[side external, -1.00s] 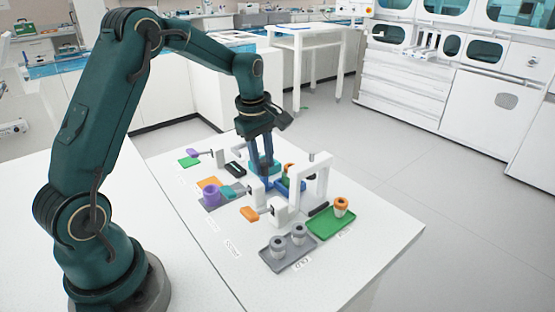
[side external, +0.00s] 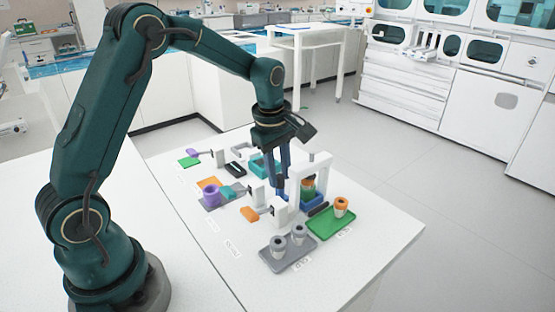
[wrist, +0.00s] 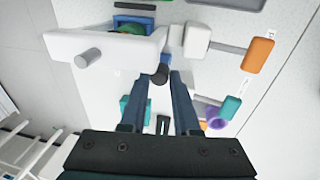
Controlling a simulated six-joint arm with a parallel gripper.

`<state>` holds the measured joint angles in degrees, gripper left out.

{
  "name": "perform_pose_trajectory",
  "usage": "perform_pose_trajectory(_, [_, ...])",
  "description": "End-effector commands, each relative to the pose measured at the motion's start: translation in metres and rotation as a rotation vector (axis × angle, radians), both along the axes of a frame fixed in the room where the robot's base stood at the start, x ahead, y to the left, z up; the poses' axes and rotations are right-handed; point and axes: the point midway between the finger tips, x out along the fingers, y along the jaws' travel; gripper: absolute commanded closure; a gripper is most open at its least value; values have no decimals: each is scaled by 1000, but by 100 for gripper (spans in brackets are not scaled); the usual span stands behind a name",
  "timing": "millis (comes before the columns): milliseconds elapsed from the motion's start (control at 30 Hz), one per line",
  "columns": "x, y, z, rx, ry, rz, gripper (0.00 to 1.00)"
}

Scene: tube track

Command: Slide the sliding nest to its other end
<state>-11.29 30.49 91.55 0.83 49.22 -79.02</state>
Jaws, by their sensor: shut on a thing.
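The sliding nest (side external: 315,201) is a blue holder with a green and orange tube (side external: 307,187) standing in it. It sits at the white arch (side external: 325,170), partly hidden behind the arch's posts. In the wrist view the nest (wrist: 134,10) shows at the top edge, beyond the white arch bar (wrist: 110,46). My gripper (side external: 282,190) reaches down just left of the arch. In the wrist view its fingers (wrist: 160,78) are on either side of a dark blue knob (wrist: 160,72), shut on it. The knob's link to the nest is hidden under the arch.
A green tray (side external: 330,224) with an orange-topped cup and a grey tray (side external: 285,258) with two grey cups stand at the near right. White blocks with an orange paddle (side external: 249,213) and a purple ring (side external: 211,194) lie left of my gripper. A teal bracket (side external: 257,166) stands behind.

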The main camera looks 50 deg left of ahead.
Motion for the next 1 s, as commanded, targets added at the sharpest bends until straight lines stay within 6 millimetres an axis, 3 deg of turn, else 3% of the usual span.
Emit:
perform_pose_trajectory(133, [-3,-8,-1,-1,12,-3,100])
perform_pose_trajectory(167, [-3,-8,-1,-1,12,-2,66])
perform_pose_trajectory(200, [-3,-7,-1,-1,11,-1,59])
perform_pose_trajectory(533, [-1,-7,2,-1,4,0,59])
perform_pose_trajectory(1000, [0,-7,44,0,1,0,59])
